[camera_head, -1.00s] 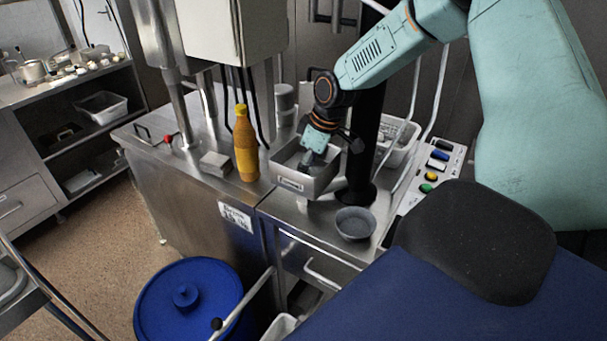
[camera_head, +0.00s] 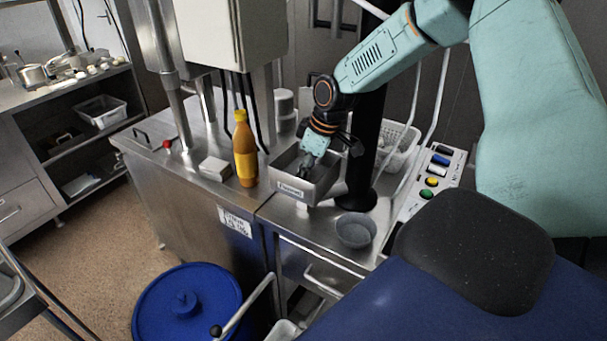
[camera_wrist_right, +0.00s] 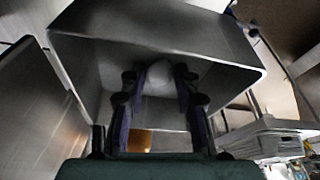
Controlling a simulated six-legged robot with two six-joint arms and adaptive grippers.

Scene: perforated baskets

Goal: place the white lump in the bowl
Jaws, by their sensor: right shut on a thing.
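The white lump (camera_wrist_right: 159,78) shows in the right wrist view between the two fingers of my right gripper (camera_wrist_right: 152,95), inside a metal box. In the head view my right gripper (camera_head: 305,168) reaches down into this metal box (camera_head: 298,190), and the lump is hidden there. The gripper is shut on the lump. The grey bowl (camera_head: 356,231) stands on the steel counter, in front of and to the right of the box, and looks empty. My left gripper is not in view.
A yellow bottle (camera_head: 245,150) and a small pale block (camera_head: 215,168) stand left of the box. A white perforated basket (camera_head: 404,143) stands behind a black post at the right. A button panel (camera_head: 432,180) lies right of the bowl. A blue lidded bin (camera_head: 187,305) stands below.

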